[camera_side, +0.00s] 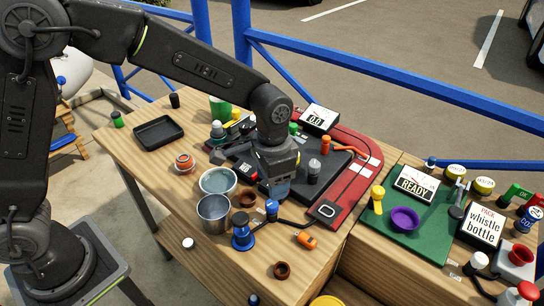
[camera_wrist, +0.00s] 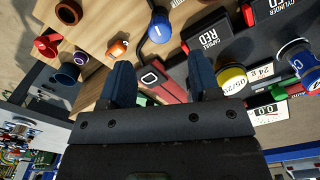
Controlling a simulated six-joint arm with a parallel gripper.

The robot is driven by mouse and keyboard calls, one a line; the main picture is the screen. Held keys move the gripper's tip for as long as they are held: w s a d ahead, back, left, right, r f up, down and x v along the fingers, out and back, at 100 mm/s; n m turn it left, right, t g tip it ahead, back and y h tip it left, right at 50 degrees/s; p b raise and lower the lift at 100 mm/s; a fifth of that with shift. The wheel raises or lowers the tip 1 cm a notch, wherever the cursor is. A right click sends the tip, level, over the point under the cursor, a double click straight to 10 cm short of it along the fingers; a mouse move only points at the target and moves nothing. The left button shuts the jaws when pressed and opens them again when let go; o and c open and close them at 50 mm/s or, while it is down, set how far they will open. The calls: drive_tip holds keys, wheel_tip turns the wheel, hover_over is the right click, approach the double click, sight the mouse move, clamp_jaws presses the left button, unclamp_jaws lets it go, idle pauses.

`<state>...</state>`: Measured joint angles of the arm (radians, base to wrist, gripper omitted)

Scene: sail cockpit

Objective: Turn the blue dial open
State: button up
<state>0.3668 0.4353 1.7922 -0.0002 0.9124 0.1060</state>
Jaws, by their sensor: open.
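A blue dial (camera_wrist: 160,28) with a white mark shows at the top middle of the wrist view, beyond and between my fingertips. The blue knob (camera_side: 271,208) just below my gripper in the side view looks like the same thing. My gripper (camera_side: 277,187) points down over the front of the bench, close to this knob. In the wrist view my two blue fingers (camera_wrist: 160,80) are spread apart with nothing between them. They look apart from the dial. The dial's base is partly hidden, and I cannot tell how far it is turned.
A blue spool-like piece (camera_side: 243,235) and a metal cup (camera_side: 213,214) stand left of the knob. An orange piece (camera_side: 306,240) and a brown cup (camera_side: 282,270) lie in front. A red board (camera_side: 328,212) is to the right. The READY meter (camera_side: 415,184) stands farther right.

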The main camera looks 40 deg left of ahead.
wheel_tip(320, 180, up, 7)
idle(0.3)
drive_tip(key=shift+r, duration=0.1)
drive_tip(key=s+a+r+n+t, duration=0.2)
drive_tip(key=s+a+r+t, duration=0.1)
drive_tip(key=s+a+r, duration=0.5)
drive_tip(key=s+a+f+n+t, duration=0.1)
drive_tip(key=s+a+n+t, duration=0.1)
drive_tip(key=s+a, duration=0.5)
drive_tip(key=s+n, duration=0.1)
drive_tip(key=s, duration=0.2)
drive_tip(key=shift+f+t, duration=0.15)
drive_tip(key=shift+t, duration=0.15)
